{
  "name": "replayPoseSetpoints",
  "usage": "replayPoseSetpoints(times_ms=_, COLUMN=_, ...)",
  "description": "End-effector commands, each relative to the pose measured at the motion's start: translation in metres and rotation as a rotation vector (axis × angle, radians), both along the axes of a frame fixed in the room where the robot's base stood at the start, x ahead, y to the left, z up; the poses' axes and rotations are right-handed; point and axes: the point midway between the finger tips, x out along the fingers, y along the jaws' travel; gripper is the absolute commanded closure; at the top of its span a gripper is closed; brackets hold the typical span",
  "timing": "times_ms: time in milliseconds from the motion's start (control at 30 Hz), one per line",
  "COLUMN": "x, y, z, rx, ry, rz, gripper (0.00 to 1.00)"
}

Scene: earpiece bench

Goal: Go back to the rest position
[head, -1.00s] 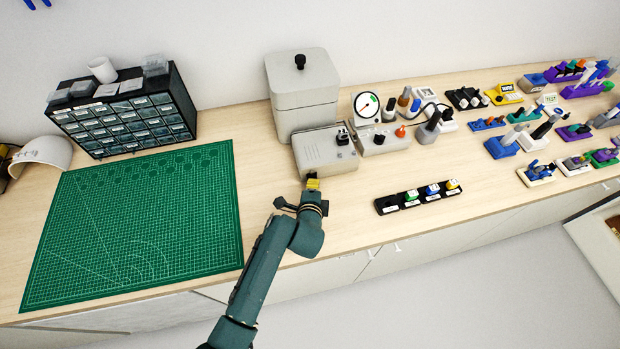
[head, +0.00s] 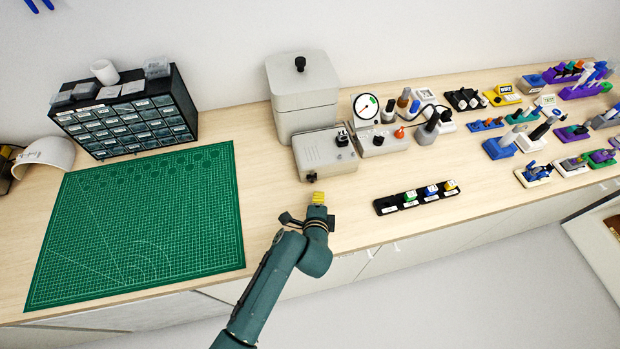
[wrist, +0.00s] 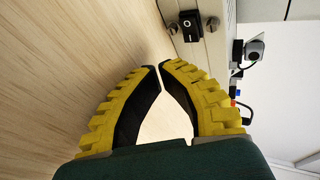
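My gripper (head: 318,197) is over the front part of the bench, in front of the grey metal box (head: 324,152) and apart from it. In the wrist view my gripper (wrist: 160,66) shows two yellow ribbed fingers with black inner pads. Their tips meet, with an empty gap lower down between the pads. Nothing is held. The front of the grey box with a black socket (wrist: 189,25) shows beyond the fingertips.
A green cutting mat (head: 140,225) lies to the left, with a drawer cabinet (head: 130,115) behind it. A black strip of small coloured caps (head: 415,198) lies right of my gripper. Stands and tools crowd the right side. Bare wood (head: 265,190) lies between mat and box.

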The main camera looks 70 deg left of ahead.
Motion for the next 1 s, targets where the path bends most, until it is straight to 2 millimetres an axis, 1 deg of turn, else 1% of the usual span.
replayPoseSetpoints(times_ms=100, x=0.001, y=-0.013, z=0.000, rx=-0.002, ry=0.001, rz=-0.002, gripper=1.00)
replayPoseSetpoints(times_ms=233, x=0.001, y=-0.021, z=0.000, rx=-0.001, ry=0.001, rz=0.000, gripper=1.00)
replayPoseSetpoints(times_ms=867, x=0.001, y=-0.021, z=0.000, rx=0.000, ry=0.000, rz=0.001, gripper=1.00)
replayPoseSetpoints(times_ms=933, x=0.009, y=-0.028, z=0.004, rx=0.001, ry=-0.002, rz=-0.021, gripper=1.00)
replayPoseSetpoints(times_ms=967, x=0.017, y=-0.032, z=0.009, rx=0.005, ry=-0.006, rz=-0.037, gripper=1.00)
replayPoseSetpoints(times_ms=1000, x=0.032, y=-0.040, z=0.018, rx=0.013, ry=-0.016, rz=-0.068, gripper=1.00)
